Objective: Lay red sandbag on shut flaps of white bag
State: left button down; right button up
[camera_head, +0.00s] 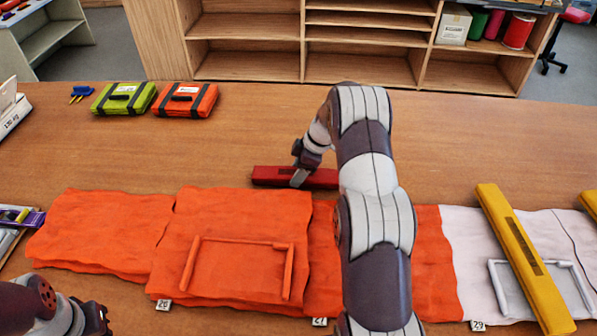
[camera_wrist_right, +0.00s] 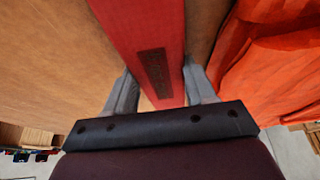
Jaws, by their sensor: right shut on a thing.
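The red sandbag (camera_head: 268,176) is a long red bar behind the row of bags, at the table's middle. My right gripper (camera_head: 299,178) is shut across it; in the wrist view the sandbag (camera_wrist_right: 140,35) runs between both fingers (camera_wrist_right: 163,88). Whether it touches the table is hard to tell. The white bag (camera_head: 468,262) lies flat at the right, by tag 29, with a grey frame outline. A yellow bar (camera_head: 520,260) lies slantwise across it. My left gripper (camera_head: 95,318) is at the bottom left corner, partly cut off; its jaws are unclear.
Orange bags (camera_head: 240,215) lie in a row left of the white bag; my right arm hides part of them. Green (camera_head: 124,98) and orange (camera_head: 185,100) cases stand at the back left. Another yellow bar (camera_head: 590,204) shows at the right edge. The table's back right is clear.

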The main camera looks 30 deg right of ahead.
jog(key=shift+f, duration=0.1)
jog(key=o, duration=1.2)
jog(key=shift+o, duration=0.6)
jog(key=shift+s+a, duration=0.1)
jog(key=shift+r, duration=0.25)
